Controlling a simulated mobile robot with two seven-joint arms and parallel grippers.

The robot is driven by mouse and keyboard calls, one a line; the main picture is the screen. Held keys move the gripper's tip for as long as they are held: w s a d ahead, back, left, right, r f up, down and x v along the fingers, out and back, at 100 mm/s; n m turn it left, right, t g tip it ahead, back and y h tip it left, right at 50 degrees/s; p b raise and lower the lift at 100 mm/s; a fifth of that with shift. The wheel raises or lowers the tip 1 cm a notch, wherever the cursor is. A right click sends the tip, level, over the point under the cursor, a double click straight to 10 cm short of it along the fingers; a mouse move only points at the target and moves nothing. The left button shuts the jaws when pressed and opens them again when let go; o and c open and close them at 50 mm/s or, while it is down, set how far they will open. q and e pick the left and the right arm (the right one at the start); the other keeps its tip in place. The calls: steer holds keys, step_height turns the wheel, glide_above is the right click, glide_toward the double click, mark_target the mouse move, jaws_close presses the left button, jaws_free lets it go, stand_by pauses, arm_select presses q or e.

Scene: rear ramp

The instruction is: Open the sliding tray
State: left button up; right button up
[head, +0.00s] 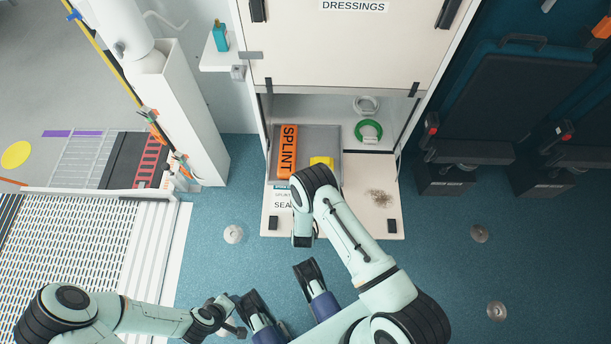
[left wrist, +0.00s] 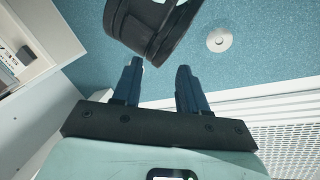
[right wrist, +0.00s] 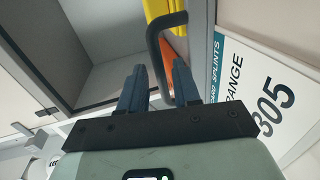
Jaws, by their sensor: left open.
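The grey sliding tray (head: 312,140) sits in the cabinet's lower compartment. It holds an orange SPLINT item (head: 288,150) and a yellow item (head: 321,162). A dark curved handle (right wrist: 154,42) shows in the right wrist view, its lower end between the fingers of my right gripper (right wrist: 158,78). These fingers look apart, with space around the bar. My right arm hides that gripper and handle in the head view. My left gripper (head: 234,315) is open and empty over the floor, well away from the tray; its fingers show in the left wrist view (left wrist: 158,75).
A cream flap (head: 370,195) lies folded down before the compartment. A green ring (head: 368,131) is right of the tray. A white post (head: 185,120) and ramp panels (head: 70,240) are at left, folded dark seats (head: 510,100) at right. Blue floor between is mostly clear.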

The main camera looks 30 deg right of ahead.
arm_select(q)
steer(key=shift+g, duration=0.5)
steer(key=s+r, duration=0.1)
steer(key=s+d+p, duration=0.1)
steer(key=s+r+p, duration=0.1)
steer(key=shift+s+d+r, duration=0.2)
steer(key=shift+d+r, duration=0.1)
arm_select(e)
steer(key=v, duration=1.1)
steer(key=shift+w+r, duration=0.1)
steer(key=shift+d, duration=0.1)
